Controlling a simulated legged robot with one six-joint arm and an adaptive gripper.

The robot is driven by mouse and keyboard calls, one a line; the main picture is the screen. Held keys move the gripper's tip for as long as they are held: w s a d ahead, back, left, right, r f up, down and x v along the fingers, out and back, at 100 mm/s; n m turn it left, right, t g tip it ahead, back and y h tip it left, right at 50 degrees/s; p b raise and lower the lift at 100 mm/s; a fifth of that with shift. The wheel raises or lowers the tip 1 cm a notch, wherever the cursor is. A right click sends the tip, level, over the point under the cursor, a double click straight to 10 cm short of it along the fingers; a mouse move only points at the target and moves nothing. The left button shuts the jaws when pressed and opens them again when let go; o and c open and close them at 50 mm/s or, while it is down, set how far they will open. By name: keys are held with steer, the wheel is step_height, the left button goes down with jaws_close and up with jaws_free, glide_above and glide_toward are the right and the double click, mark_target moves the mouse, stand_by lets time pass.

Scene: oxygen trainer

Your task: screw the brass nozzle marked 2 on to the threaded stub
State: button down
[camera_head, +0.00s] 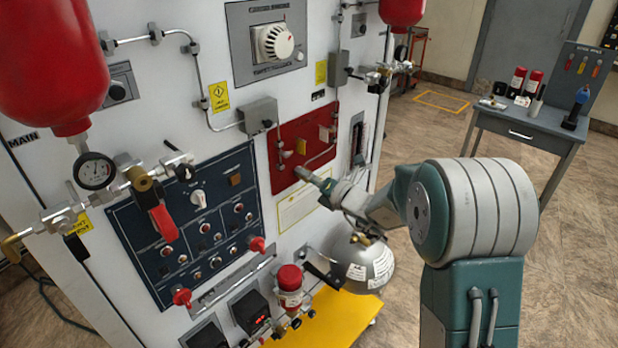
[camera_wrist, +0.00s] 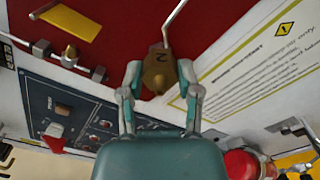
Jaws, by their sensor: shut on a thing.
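The brass nozzle (camera_wrist: 157,75) is between the fingertips of my gripper (camera_wrist: 163,82) in the wrist view. Its mark shows turned sideways on its upper face. My gripper is shut on it from both sides. In the head view my gripper (camera_head: 318,181) reaches left to the lower edge of the red panel (camera_head: 292,132). A thin metal pipe (camera_wrist: 173,18) comes down over the red panel and meets the nozzle's upper end in the wrist view. The threaded stub is not clearly visible; the nozzle hides the pipe's end. I cannot tell whether they touch.
A blue switch panel (camera_head: 185,225) lies left of the red panel, with a red-ended rail (camera_head: 228,283) below it. A silver sphere (camera_head: 362,262) stands under my arm. A grey table (camera_head: 530,128) stands far right, beyond open floor.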

steer(key=shift+w+d+m, duration=0.1)
steer(key=shift+m, duration=1.7)
steer(key=m, duration=0.2)
steer(key=shift+f+m, duration=0.1)
steer(key=shift+m, duration=0.6)
steer(key=m, duration=0.3)
steer(key=shift+f, duration=0.15)
steer(key=shift+m, duration=0.8)
steer(key=shift+c, duration=1.8)
jaws_free()
